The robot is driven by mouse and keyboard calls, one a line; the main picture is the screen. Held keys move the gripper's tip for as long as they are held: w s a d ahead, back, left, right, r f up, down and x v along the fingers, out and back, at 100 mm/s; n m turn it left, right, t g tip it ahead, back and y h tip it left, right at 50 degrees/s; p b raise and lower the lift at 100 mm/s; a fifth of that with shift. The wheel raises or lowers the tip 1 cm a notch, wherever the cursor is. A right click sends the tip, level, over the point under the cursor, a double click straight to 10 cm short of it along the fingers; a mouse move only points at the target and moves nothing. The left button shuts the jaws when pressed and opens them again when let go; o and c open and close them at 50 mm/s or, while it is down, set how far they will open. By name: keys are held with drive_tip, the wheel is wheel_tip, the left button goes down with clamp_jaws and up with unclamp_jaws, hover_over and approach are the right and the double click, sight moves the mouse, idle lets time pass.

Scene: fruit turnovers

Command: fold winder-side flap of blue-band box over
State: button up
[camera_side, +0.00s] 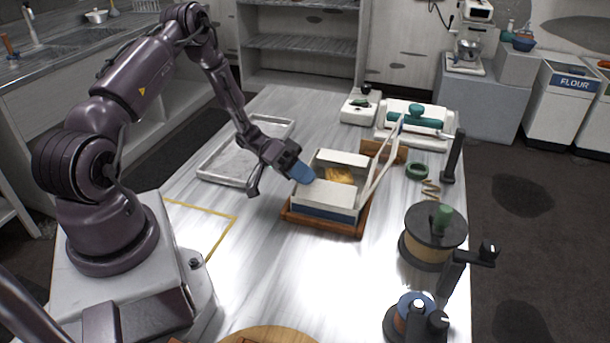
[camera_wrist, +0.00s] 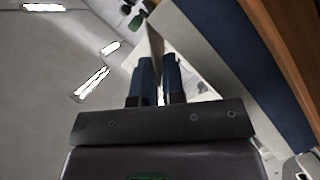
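The blue-band box (camera_side: 328,211) is white with a blue band and sits open on a brown wooden tray (camera_side: 298,219). Golden filling (camera_side: 339,175) shows inside. A pale panel (camera_side: 327,197) spans its near side above the band; I cannot tell if it is a folded flap. A low white flap (camera_side: 343,158) shows at the back. A tall white panel (camera_side: 381,163) leans up at the right. My gripper (camera_side: 310,177) is at the box's left corner. In the wrist view my gripper's blue fingers (camera_wrist: 158,75) stand narrowly apart, with no clear grip on anything; contact with the box is unclear.
A spool winder (camera_side: 434,236) and a crank device (camera_side: 414,316) stand to the right and front. A dark post (camera_side: 453,157) and a green ring (camera_side: 416,170) are beyond the box. An empty metal tray (camera_side: 238,154) lies behind my gripper. The table's left front is mostly clear.

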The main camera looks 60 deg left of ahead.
clamp_jaws()
drive_tip(key=shift+w+a+f+n+h, duration=0.15)
drive_tip(key=shift+f+n+h, duration=0.15)
drive_tip(key=shift+n, duration=0.3)
drive_tip(key=shift+o, duration=0.8)
unclamp_jaws()
